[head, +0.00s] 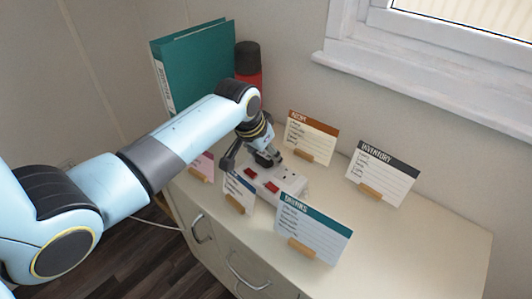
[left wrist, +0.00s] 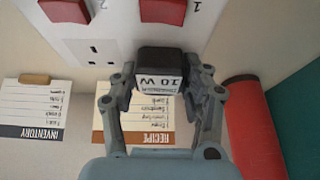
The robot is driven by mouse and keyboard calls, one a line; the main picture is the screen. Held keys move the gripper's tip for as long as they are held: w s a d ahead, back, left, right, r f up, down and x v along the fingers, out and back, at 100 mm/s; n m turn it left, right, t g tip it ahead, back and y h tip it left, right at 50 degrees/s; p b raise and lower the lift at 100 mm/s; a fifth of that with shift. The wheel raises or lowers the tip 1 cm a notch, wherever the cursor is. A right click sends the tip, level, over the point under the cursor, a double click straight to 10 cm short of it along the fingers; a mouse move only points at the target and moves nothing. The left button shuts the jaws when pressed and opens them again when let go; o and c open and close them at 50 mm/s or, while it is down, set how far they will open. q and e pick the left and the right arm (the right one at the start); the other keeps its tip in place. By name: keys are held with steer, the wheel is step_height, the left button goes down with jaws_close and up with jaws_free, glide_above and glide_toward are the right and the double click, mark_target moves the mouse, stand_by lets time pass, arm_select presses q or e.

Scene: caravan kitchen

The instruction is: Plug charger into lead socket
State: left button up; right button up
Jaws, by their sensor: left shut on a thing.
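The lead socket is a white strip (head: 292,179) with red switches, lying on the cabinet top among standing cards. In the left wrist view the strip (left wrist: 110,25) shows one bare socket (left wrist: 95,52) left of the charger. The charger (left wrist: 160,70) is a small dark block with a pale "10 W" label; in the head view it (head: 268,158) is at the strip's far end. My left gripper (left wrist: 162,95) is shut on it, a finger on each side. The charger covers the part of the strip beneath it. Its pins are hidden, so I cannot tell whether they are in. My right gripper is not in view.
A recipe card (head: 311,137), an inventory card (head: 382,174) and a teal-headed card (head: 313,228) stand around the strip. A blue-edged card (head: 239,191) stands close in front. A teal binder (head: 190,65) and a red flask (head: 248,65) stand behind my left arm. The cabinet's right end is clear.

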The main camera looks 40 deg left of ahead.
arm_select(q)
steer(key=shift+s+d+f, duration=0.15)
steer(key=shift+s+f, duration=0.25)
steer(key=shift+f, duration=0.15)
steer(key=o, duration=1.3)
steer(key=shift+w+f, duration=0.2)
steer(key=shift+w, duration=0.05)
steer(key=shift+c, duration=0.2)
steer(key=shift+s+r, duration=0.1)
steer(key=shift+r, duration=0.15)
steer(key=v, duration=1.2)
steer(key=shift+w, duration=0.3)
